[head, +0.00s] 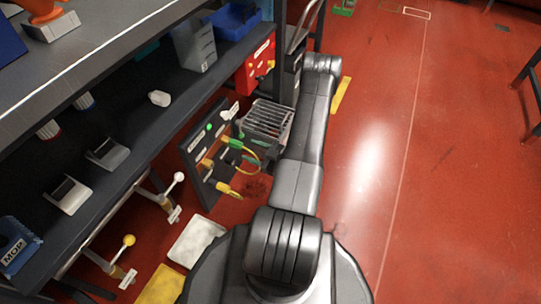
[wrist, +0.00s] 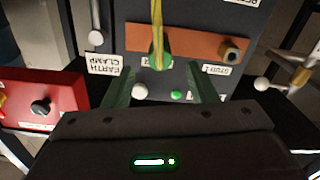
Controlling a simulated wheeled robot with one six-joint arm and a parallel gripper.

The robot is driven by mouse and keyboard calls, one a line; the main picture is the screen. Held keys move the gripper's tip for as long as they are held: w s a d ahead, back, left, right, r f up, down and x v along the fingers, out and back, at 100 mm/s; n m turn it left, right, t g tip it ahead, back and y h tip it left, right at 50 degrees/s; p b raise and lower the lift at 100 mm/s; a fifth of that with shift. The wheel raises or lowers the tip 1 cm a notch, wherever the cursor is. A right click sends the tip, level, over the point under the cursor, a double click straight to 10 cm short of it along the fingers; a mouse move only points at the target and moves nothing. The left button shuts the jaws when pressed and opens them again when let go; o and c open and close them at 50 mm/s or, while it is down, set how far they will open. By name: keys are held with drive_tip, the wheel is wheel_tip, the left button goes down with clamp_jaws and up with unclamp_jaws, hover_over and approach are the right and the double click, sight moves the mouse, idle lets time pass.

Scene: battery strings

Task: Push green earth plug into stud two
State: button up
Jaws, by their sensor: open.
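The green earth plug (wrist: 158,54) with its yellow-green cable (wrist: 157,18) sits at the copper-coloured bar (wrist: 190,42) of a dark panel in the wrist view. In the head view the plug (head: 234,143) shows at the panel (head: 200,178). A brass stud (wrist: 231,52) is bare at the right of the bar, above an upside-down stud label (wrist: 217,69). My gripper (wrist: 160,92) is open, its green fingers apart on either side of the plug's line. It also shows in the head view (head: 258,153).
A red box with a black knob (wrist: 41,107) is at the left in the wrist view. A shelf bench (head: 110,165) runs along the left.

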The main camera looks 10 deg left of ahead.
sight(242, 147)
drive_tip(key=p+v, duration=0.1)
drive_tip(key=v, duration=0.6)
drive_tip(key=shift+p, duration=0.3)
drive_tip(key=shift+b+x, duration=1.95)
drive_tip(key=shift+x, duration=4.9)
drive_tip(key=shift+d, duration=0.15)
drive_tip(key=p+v, duration=0.4)
drive_tip(key=v, duration=1)
drive_tip(key=b+x, duration=0.4)
drive_tip(key=x, duration=1)
drive_tip(key=shift+f, duration=0.1)
drive_tip(key=shift+v, duration=2.15)
